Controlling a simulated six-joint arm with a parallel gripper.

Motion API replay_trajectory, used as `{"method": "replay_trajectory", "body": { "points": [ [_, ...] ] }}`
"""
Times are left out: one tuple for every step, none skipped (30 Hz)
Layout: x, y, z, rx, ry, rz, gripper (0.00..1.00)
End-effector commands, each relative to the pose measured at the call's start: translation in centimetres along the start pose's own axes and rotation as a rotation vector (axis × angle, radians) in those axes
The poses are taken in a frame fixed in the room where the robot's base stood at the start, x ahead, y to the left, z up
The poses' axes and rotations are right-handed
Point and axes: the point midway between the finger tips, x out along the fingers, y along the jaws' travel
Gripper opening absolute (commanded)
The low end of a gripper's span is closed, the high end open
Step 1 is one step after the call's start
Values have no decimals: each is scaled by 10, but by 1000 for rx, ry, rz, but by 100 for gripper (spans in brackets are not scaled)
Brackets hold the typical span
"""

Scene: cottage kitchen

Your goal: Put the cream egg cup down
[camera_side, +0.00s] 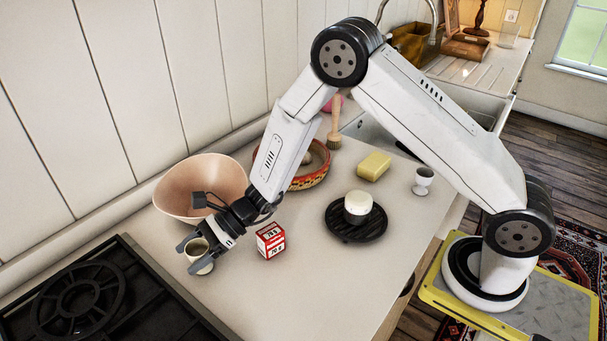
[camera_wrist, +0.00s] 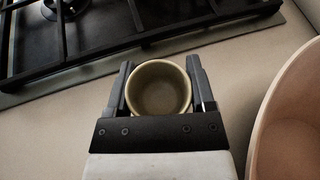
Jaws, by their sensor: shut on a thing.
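The cream egg cup (camera_side: 203,266) is near the left end of the counter, between the hob and the pink bowl. My gripper (camera_side: 197,248) is shut on it, one finger on each side. In the wrist view the egg cup (camera_wrist: 160,90) shows its round open mouth between the two dark fingers, and it looks empty. It appears upright and at or very close to the counter top (camera_side: 300,295). I cannot tell whether its base touches. Its lower part is hidden in the wrist view.
A red and white box (camera_side: 270,241) stands just right of my gripper. The pink bowl (camera_side: 190,178) is behind it. The black hob (camera_side: 60,300) lies to the left. A black trivet (camera_side: 345,232) holds a white-topped pot. A white egg cup (camera_side: 424,178) and yellow block (camera_side: 374,165) stand further right.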

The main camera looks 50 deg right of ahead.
Motion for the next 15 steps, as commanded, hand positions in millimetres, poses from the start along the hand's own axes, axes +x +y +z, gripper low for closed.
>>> {"method": "replay_trajectory", "body": {
  "points": [
    [0,0,0,0,-1,0,10],
    [0,0,0,0,-1,0,10],
    [0,0,0,0,-1,0,10],
    [0,0,-1,0,0,0,10],
    [1,0,-1,0,0,0,10],
    [1,0,-2,0,0,0,10],
    [1,0,-3,0,0,0,10],
    [1,0,-3,0,0,0,76],
    [1,0,-3,0,0,0,85],
    [1,0,-3,0,0,0,85],
    [1,0,-3,0,0,0,85],
    [1,0,-3,0,0,0,85],
    [1,0,-3,0,0,0,85],
    [1,0,-3,0,0,0,85],
    [1,0,-3,0,0,0,85]
  ]
}}
